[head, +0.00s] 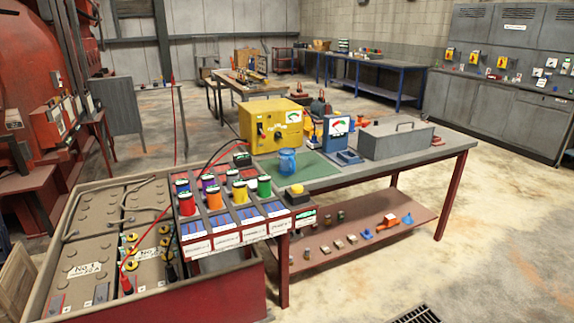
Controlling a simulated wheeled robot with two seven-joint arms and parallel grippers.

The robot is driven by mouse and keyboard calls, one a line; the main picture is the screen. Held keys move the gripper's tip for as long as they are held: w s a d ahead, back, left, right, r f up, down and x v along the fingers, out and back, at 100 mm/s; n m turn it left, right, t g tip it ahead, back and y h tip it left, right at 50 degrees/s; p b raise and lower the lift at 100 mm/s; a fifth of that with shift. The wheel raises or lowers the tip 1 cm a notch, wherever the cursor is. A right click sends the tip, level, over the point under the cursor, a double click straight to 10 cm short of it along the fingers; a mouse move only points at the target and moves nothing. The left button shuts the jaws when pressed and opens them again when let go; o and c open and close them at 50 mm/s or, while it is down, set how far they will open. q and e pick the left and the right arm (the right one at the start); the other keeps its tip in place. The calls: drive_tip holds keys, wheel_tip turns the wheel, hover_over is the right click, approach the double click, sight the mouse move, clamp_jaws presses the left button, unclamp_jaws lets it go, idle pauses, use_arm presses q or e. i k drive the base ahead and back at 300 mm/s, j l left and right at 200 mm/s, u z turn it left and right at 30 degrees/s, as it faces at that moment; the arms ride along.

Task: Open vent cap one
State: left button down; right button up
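A battery bank sits in a grey-topped, red-sided box (190,284) at the lower left of the head view. Its brown battery tops (85,235) carry rows of small dark round caps and white labels reading about "No.1". Several yellow round pieces with dark centres (131,237) sit on the right-hand batteries, and may be vent caps. I cannot tell which one is vent cap one. Black and red handles (126,283) stand upright beside them, with a red lead rising from one. Neither of my grippers is in view.
The floor at right is clear, except a drain grate (418,315).

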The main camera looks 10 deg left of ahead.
sight(132, 264)
drive_tip(key=u, duration=0.95)
